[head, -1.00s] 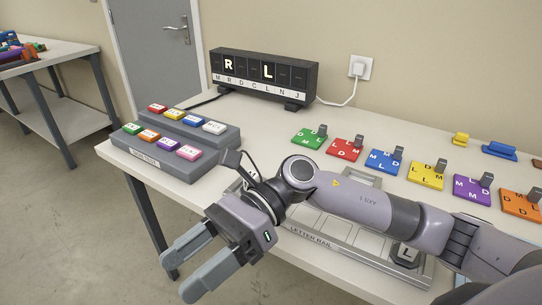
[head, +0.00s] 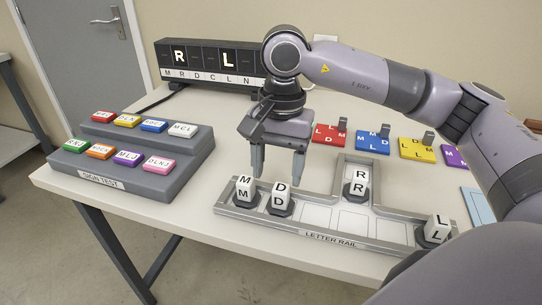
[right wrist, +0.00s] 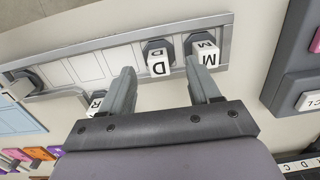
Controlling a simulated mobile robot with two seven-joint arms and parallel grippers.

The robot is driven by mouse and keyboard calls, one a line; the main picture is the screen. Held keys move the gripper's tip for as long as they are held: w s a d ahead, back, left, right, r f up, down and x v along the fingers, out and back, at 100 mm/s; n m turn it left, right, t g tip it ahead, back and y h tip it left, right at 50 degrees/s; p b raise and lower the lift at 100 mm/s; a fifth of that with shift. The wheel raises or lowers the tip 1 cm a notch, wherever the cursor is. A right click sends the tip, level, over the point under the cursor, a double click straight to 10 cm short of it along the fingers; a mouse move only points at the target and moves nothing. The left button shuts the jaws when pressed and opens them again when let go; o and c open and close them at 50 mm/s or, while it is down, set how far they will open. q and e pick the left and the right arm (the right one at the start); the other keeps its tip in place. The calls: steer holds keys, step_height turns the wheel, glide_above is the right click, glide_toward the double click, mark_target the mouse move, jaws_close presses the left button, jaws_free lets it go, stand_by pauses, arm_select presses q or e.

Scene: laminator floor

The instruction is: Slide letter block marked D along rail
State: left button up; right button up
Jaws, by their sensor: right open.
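The white block marked D (head: 280,197) stands upright in the grey letter rail (head: 331,239), near its left end. It also shows in the right wrist view (right wrist: 157,62). The M block (head: 244,189) stands just left of it. The R block (head: 356,185) is in the rail's back branch, and the L block (head: 437,230) is at the right end. My right gripper (head: 278,172) is open and empty, pointing down behind and above the D and M blocks. In the right wrist view its fingers (right wrist: 163,88) lie apart, one near M. My left gripper is not in view.
A sign test box (head: 130,170) with several coloured buttons stands at the left. A black display (head: 205,62) at the back shows R and L lit. Coloured tiles, including a red one (head: 328,133) and a blue one (head: 373,141), lie behind the rail. The rail's middle slots are empty.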

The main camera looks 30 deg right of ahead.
mark_target(282, 188)
steer(key=shift+w+d+r+h, duration=0.3)
steer(key=shift+w+d, duration=0.1)
steer(key=shift+d, duration=0.3)
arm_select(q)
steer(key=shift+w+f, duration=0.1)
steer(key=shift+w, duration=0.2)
arm_select(e)
steer(key=shift+s+f, duration=0.1)
steer(key=shift+f, duration=0.45)
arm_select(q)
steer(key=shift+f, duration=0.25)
arm_select(e)
steer(key=shift+f, duration=3.05)
jaws_close()
arm_select(q)
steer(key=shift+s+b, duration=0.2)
steer(key=shift+b, duration=0.1)
